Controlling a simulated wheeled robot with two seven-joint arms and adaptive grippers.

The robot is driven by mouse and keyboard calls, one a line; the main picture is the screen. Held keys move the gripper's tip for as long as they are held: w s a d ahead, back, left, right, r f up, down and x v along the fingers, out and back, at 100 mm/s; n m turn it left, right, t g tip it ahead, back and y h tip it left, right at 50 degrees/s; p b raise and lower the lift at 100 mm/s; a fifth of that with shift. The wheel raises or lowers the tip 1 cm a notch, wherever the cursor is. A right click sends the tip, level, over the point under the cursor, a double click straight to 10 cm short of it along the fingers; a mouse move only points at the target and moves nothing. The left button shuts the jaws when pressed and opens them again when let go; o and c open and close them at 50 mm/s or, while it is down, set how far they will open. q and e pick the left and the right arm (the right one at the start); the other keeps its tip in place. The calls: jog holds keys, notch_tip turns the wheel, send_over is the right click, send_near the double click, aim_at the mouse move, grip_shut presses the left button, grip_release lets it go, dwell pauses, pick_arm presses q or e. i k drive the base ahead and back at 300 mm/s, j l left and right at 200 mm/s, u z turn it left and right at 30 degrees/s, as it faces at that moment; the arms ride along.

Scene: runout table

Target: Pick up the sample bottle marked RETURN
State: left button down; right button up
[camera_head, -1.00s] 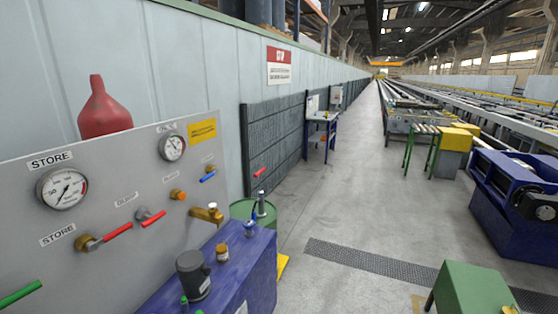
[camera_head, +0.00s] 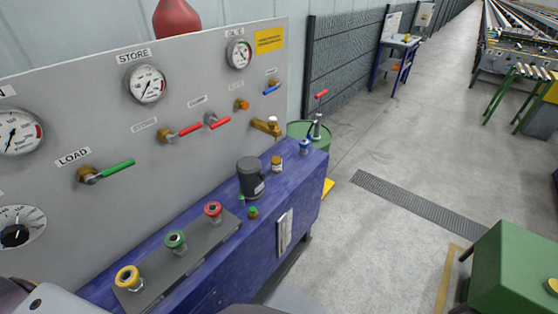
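Several small items stand on the blue cabinet top. A small amber bottle with a pale cap (camera_head: 276,163) is near its far end. A small brown bottle with a green cap (camera_head: 253,212) stands closer, near the front edge. A dark grey canister with a pale label (camera_head: 250,180) stands between them, toward the panel. A small blue item with a pale top (camera_head: 305,146) sits at the far right end. I cannot read RETURN on any of them; the labels are too small. Neither of my grippers is in view.
The blue cabinet (camera_head: 262,244) carries a grey strip with yellow, green and red knobs (camera_head: 213,210). Behind it rises a grey panel (camera_head: 100,130) with gauges and valve levers. A green drum (camera_head: 303,130) stands beyond. A green box (camera_head: 512,268) stands right; open floor lies between.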

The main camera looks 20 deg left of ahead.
aim_at(276, 162)
jog(key=i+l, duration=0.1)
jog(key=l, duration=0.25)
jog(key=i+l, duration=0.1)
jog(key=l, duration=0.25)
jog(key=i+l, duration=0.1)
jog(key=l, duration=0.25)
jog(key=i+l, duration=0.15)
jog(key=l, duration=0.2)
